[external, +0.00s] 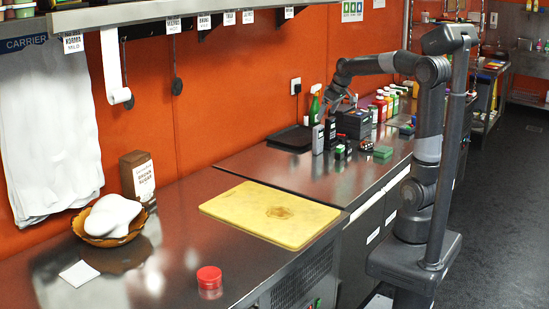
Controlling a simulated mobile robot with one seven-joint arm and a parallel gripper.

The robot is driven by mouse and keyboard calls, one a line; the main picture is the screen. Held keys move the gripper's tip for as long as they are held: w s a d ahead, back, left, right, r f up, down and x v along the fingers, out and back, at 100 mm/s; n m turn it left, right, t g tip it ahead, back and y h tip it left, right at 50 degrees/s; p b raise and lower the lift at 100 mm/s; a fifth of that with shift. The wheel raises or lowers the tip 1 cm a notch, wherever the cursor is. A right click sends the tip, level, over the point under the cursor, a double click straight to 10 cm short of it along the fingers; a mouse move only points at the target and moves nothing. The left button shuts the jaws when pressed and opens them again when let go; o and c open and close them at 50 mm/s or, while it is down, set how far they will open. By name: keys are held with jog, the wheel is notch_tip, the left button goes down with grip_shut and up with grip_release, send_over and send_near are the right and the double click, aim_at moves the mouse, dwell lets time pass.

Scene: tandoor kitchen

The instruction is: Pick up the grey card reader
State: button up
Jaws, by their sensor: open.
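A small grey upright block (318,139) stands on the steel counter in the middle distance; it may be the grey card reader, but it is too small to be sure. My gripper (332,107) is open, pointing down above the cluster of small items just right of this block. It appears empty. Its fingertips are small and dark here, and I cannot tell their exact distance from the items below.
A black item (330,134) and a dark box (354,124) crowd close by. Behind are a green bottle (314,110) and a black tray (290,138). A green block (383,152) lies in front. The yellow cutting board (270,213) is nearer the camera.

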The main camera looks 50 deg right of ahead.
jog(key=w+d+f, duration=0.4)
jog(key=w+d, duration=0.5)
jog(key=d, duration=0.2)
send_near(321, 129)
jog(key=f, duration=0.2)
jog(key=x, duration=0.5)
jog(key=shift+w+d, duration=0.1)
jog(key=shift+w, duration=0.35)
jog(key=shift+w+r+x, duration=0.1)
jog(key=shift+w+x, duration=0.05)
jog(key=shift+x, duration=0.8)
jog(key=shift+w+r+x, duration=0.1)
jog(key=shift+w+x, duration=0.1)
jog(key=shift+x, duration=0.75)
jog(key=shift+w+x, duration=0.15)
jog(key=shift+x, duration=0.8)
jog(key=c, duration=1.2)
